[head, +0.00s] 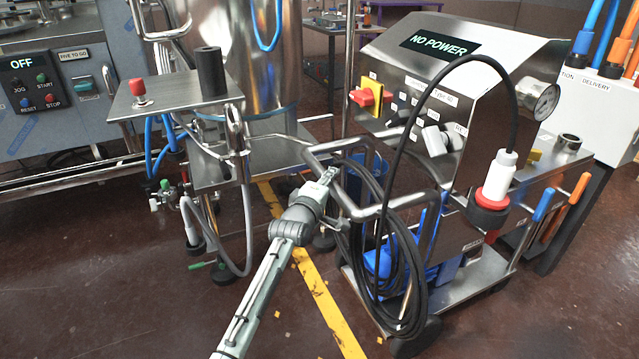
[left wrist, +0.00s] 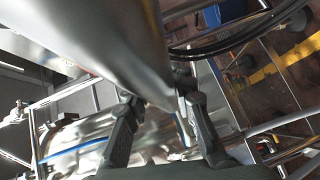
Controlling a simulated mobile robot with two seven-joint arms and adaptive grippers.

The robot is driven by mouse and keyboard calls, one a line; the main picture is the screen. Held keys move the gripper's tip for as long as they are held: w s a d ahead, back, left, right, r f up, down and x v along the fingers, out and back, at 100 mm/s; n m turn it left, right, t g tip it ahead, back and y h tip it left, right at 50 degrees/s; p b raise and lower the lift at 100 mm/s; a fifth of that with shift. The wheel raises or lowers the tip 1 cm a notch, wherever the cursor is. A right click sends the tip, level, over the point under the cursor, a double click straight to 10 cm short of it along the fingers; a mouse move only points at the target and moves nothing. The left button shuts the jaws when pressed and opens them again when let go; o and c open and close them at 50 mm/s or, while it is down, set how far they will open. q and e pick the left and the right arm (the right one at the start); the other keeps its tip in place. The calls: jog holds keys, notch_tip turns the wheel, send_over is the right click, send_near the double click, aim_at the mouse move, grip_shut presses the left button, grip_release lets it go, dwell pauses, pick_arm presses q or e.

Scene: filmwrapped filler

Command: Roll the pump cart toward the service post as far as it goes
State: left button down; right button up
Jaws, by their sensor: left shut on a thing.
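The pump cart (head: 465,110) is a steel trolley with a sloped panel reading "NO POWER", a gauge and a coiled black cable. Its bent tube push handle (head: 400,207) faces me on the left. My left gripper (head: 331,174) is shut on the handle's near left part; the exact contact is partly hidden. In the left wrist view, the fingers (left wrist: 160,108) close around a large steel tube (left wrist: 105,45) that hides much of the scene. What looks like the service post (head: 613,115), white with a "DELIVERY" label, stands at the right, beyond the cart. My right gripper is out of view.
A steel stand (head: 185,98) with a red button and a shiny tank (head: 245,50) are left of the cart. A machine panel (head: 35,85) reads "OFF". A yellow floor line (head: 325,300) runs past the cart's left side. Dark floor in front is mostly clear.

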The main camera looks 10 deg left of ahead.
pick_arm(q)
jog(key=shift+w+d+r, duration=0.15)
jog(key=shift+d+r, duration=0.05)
jog(key=shift+d, duration=0.1)
jog(key=c, duration=1.3)
grip_release()
jog(key=shift+o, duration=0.2)
jog(key=v, duration=1.2)
jog(key=shift+f, duration=0.15)
